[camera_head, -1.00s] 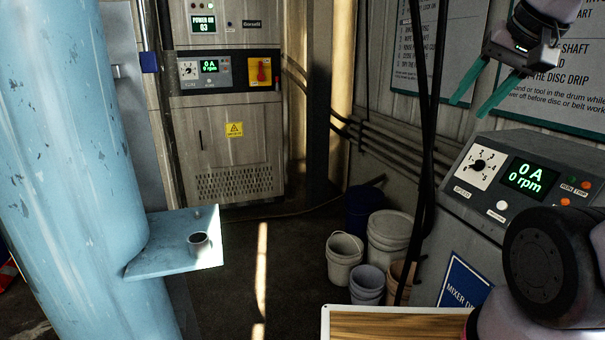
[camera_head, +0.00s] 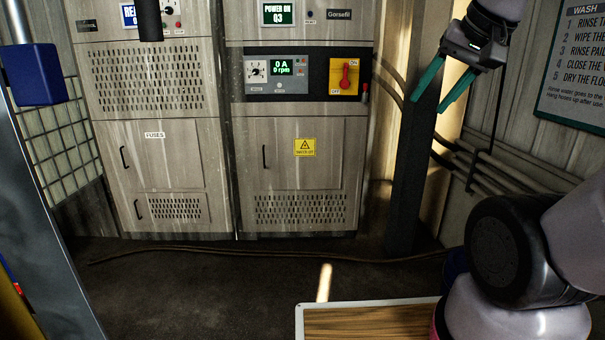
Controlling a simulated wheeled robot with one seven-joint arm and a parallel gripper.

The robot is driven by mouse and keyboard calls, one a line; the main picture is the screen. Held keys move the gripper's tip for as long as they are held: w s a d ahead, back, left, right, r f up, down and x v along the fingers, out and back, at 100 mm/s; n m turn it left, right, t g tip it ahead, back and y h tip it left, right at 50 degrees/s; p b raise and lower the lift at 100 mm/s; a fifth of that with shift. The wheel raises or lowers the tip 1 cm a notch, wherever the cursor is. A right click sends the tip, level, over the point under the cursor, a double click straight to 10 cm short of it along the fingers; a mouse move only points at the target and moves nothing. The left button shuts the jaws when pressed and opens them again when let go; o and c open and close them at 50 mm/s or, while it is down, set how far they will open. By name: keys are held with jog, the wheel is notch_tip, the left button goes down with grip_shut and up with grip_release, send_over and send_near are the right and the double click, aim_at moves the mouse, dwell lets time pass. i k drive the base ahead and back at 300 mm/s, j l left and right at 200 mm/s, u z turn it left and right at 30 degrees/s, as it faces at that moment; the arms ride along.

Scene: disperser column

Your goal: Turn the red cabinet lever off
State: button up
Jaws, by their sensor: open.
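The red lever (camera_head: 346,74) sits on a yellow plate (camera_head: 336,88) at the upper right of the right-hand grey cabinet (camera_head: 298,180). The lever stands roughly upright. The cabinet's top display (camera_head: 277,13) reads "POWER ON Q3", and a lower display (camera_head: 282,68) reads "0 A 0 rpm". My gripper (camera_head: 428,106) is at the upper right, its two green fingers apart and empty. In the picture it is to the right of the lever, and nearer to me than the cabinet. Nothing hides the lever.
A second grey cabinet (camera_head: 165,185) marked "FUSES" stands to the left. A dark post (camera_head: 405,180) rises right of the lever's cabinet. A cable (camera_head: 270,256) lies across the floor. The floor before the cabinets is otherwise clear. A wood-topped board (camera_head: 368,322) is at the bottom.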

aim_at(344, 84)
jog(key=i+u, duration=0.2)
jog(key=i, duration=0.3)
jog(key=i+u, duration=0.25)
jog(key=i, duration=0.25)
jog(key=i+l+u, duration=0.2)
jog(key=i, duration=0.3)
jog(key=i+l+u, duration=0.1)
jog(key=i+u, duration=0.15)
jog(key=i, duration=0.2)
jog(key=i+z, duration=0.2)
jog(key=z, duration=0.2)
jog(key=i+j+z, duration=0.15)
jog(key=z, duration=0.25)
jog(key=i+j+z, duration=0.15)
jog(key=z, duration=0.25)
jog(key=i+z, duration=0.1)
jog(key=z, duration=0.75)
